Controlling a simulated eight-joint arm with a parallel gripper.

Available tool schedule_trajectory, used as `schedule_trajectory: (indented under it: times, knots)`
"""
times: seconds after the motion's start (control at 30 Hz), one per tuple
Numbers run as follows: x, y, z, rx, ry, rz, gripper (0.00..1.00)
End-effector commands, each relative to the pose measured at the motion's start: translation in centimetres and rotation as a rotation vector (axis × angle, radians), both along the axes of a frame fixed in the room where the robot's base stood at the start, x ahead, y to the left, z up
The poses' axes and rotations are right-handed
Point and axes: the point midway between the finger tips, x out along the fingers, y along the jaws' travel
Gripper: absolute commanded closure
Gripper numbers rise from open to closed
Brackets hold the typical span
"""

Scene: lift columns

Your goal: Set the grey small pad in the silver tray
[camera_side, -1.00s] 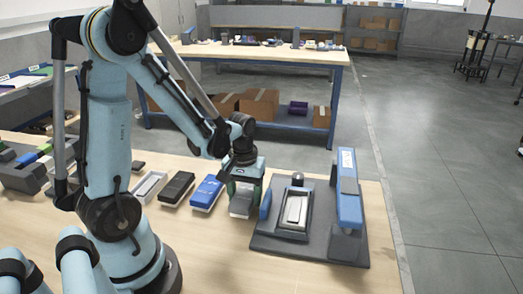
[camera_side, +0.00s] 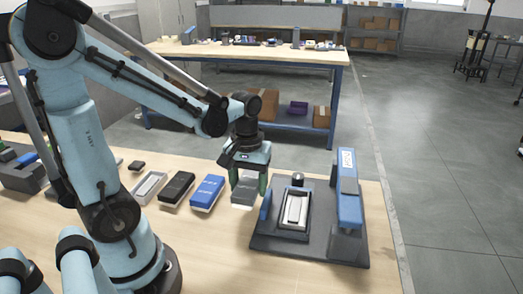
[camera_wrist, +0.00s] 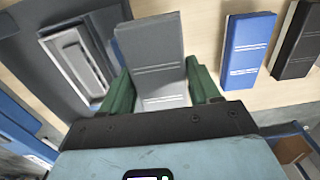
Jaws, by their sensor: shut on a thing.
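The grey small pad (camera_side: 245,188) is between the green fingers of my gripper (camera_side: 249,184), which is shut on it. In the wrist view the pad (camera_wrist: 150,50) is a dark grey slab with pale lines and a lighter end between the fingertips (camera_wrist: 162,92). The silver tray (camera_side: 306,212) lies in the dark fixture, right of my gripper. It also shows in the wrist view (camera_wrist: 68,40), at upper left, apart from the pad. I cannot tell the exact gap between the pad and the table.
The fixture's dark base (camera_side: 330,251) carries a tall blue block (camera_side: 349,208), a low blue block (camera_side: 265,206) and a dark knob. Blue (camera_side: 207,191) and black (camera_side: 177,187) slabs and a pale open case (camera_side: 149,187) lie left of my gripper.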

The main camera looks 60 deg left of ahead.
Motion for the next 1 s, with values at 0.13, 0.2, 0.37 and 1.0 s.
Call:
schedule_trajectory:
  times: [0.13,0.2,0.37,1.0]
  knots:
    - [-0.5,-2.3,1.4,0.0,0.0,-0.006,0.7]
    - [-0.8,-3.4,2.0,0.0,0.0,-0.006,0.7]
    - [-1.3,-5.9,3.5,0.0,0.0,-0.006,0.7]
    - [5.0,-8.0,5.4,0.0,0.0,0.016,0.7]
